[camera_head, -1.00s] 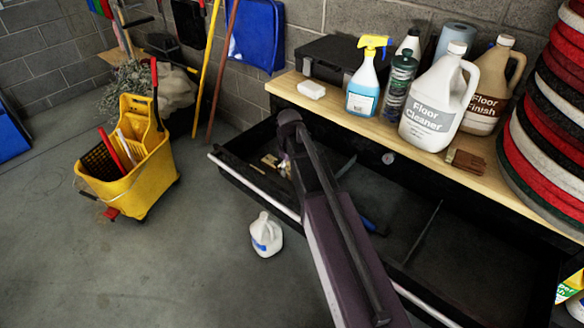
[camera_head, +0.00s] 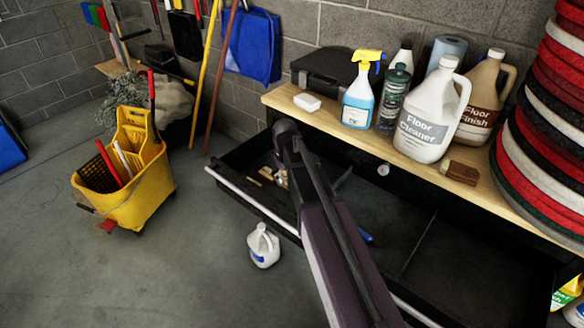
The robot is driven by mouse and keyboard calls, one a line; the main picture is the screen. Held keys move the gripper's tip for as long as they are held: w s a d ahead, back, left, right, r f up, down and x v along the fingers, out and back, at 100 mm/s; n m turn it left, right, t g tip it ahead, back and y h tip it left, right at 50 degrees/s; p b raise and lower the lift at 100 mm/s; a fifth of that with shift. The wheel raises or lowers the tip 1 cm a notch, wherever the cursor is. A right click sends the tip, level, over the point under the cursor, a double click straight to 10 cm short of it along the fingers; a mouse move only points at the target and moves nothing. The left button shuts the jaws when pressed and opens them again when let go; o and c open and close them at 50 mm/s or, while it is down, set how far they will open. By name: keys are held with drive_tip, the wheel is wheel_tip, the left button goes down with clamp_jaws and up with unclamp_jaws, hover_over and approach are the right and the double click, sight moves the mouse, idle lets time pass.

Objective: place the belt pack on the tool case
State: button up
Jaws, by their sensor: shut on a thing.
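The tool case appears to be the black case (camera_head: 325,72) lying closed at the back of the wooden bench top, against the block wall. Its front is partly hidden by the spray bottle. I cannot make out a belt pack. My arm rises from the bottom of the view and reaches over the open drawer. My gripper does not show; the arm may hide it.
The bench top (camera_head: 297,118) holds a white block (camera_head: 307,102), spray bottle (camera_head: 359,95), green bottle (camera_head: 394,98), floor cleaner jug (camera_head: 429,115), floor finish jug (camera_head: 483,100), brown brush (camera_head: 460,172) and stacked pads (camera_head: 545,150). Below is an open drawer (camera_head: 232,190). A yellow bucket (camera_head: 150,195) stands left.

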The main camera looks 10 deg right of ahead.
sight(286, 178)
drive_tip(key=shift+r, duration=0.1)
wheel_tip(286, 178, up, 23)
drive_tip(key=p, duration=2.3)
drive_tip(key=shift+s, duration=0.15)
